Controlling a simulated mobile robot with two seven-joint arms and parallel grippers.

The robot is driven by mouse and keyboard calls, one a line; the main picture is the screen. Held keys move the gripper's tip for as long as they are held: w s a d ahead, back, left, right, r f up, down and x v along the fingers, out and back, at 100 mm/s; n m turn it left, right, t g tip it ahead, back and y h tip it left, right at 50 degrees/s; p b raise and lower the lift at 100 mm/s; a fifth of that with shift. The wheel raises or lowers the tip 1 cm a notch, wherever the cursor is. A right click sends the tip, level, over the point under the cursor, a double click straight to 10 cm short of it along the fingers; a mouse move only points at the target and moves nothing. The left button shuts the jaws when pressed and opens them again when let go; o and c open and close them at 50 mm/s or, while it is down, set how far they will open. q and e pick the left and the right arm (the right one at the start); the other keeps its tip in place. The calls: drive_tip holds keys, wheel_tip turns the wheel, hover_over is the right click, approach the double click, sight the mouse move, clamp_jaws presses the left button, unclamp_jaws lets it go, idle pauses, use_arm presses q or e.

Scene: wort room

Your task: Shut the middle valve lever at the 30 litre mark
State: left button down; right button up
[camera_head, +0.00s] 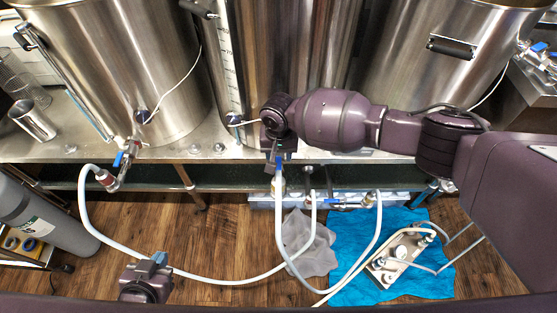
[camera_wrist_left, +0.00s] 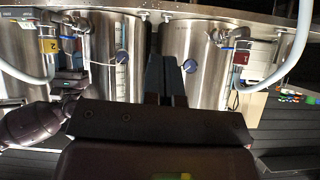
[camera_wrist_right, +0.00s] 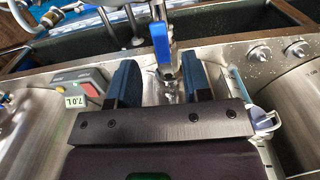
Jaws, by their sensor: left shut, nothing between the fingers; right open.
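The middle steel kettle (camera_head: 285,55) stands at the back with a graduated scale (camera_head: 228,70) on its front. Its valve has a blue lever (camera_head: 279,163) above a white hose. In the right wrist view the blue lever (camera_wrist_right: 160,42) looks roughly in line with the pipe. My right gripper (camera_head: 277,147) is open, with its fingers (camera_wrist_right: 158,70) on either side of the valve and the lever just ahead between them; no contact is clear. A small meter (camera_wrist_right: 76,101) seems to read 7.0 L. My left gripper (camera_head: 152,262) is shut and empty, low at the front left.
Kettles stand left (camera_head: 120,60) and right (camera_head: 430,45); the left one has its own blue-handled valve (camera_head: 120,158). White hoses (camera_head: 215,281) loop over the wooden floor. A pump (camera_head: 398,259) sits on a blue cloth (camera_head: 350,235).

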sight(279, 165)
drive_tip(key=shift+f+b, duration=0.45)
drive_tip(key=shift+f, duration=1.6)
clamp_jaws()
